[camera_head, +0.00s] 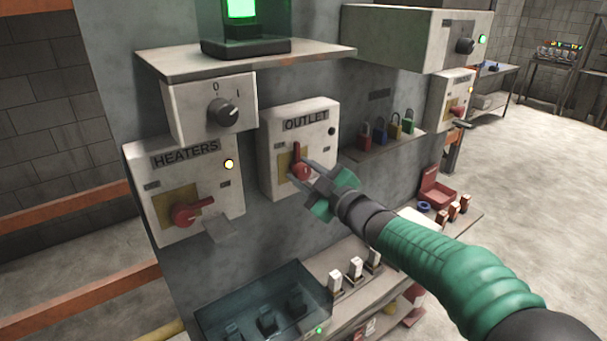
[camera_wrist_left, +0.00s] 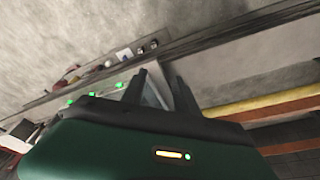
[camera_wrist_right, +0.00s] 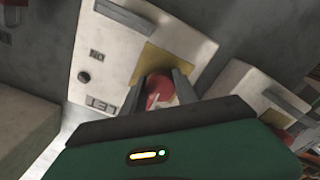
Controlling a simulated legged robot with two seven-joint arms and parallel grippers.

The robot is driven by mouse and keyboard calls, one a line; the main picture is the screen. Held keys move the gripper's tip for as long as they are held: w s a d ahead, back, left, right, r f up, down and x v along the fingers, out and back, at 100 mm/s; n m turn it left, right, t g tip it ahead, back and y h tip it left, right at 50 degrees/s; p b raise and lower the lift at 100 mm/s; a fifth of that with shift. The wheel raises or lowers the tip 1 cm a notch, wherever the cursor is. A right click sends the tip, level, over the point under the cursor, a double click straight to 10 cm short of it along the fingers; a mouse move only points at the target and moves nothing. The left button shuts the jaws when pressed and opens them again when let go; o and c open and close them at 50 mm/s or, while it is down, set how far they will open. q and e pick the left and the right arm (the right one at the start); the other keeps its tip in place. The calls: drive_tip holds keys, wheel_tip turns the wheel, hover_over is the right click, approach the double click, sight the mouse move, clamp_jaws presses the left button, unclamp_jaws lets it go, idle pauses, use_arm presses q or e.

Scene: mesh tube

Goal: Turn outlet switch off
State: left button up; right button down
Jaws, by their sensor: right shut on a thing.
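The OUTLET box (camera_head: 318,123) is a pale panel on the grey cabinet, with a yellow plate and a red rotary switch (camera_head: 300,170). The switch handle points up in the head view. My right gripper (camera_head: 308,172) is at the switch, shut on it. In the right wrist view the red switch (camera_wrist_right: 159,92) sits between the two fingers (camera_wrist_right: 157,97). The dark indicator (camera_head: 332,131) on the OUTLET box is unlit. My left gripper (camera_wrist_left: 159,85) shows only in its wrist view, with its fingers apart and nothing seen between them.
The HEATERS box (camera_head: 150,180) with its red switch (camera_head: 190,214) and lit yellow lamp is at the left. A shelf with several padlocks (camera_head: 394,126) is right of the OUTLET box. A dark transparent bin (camera_head: 255,305) stands below.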

drive_tip(key=shift+f, duration=0.1)
drive_tip(key=c, duration=1.2)
unclamp_jaws()
drive_tip(key=shift+o, duration=1.3)
drive_tip(key=shift+w, duration=0.2)
drive_tip(key=shift+s, duration=0.15)
drive_tip(key=b+v, duration=0.1)
drive_tip(key=v, duration=1.5)
drive_tip(key=shift+s+d, duration=0.2)
drive_tip(key=shift+s, duration=0.05)
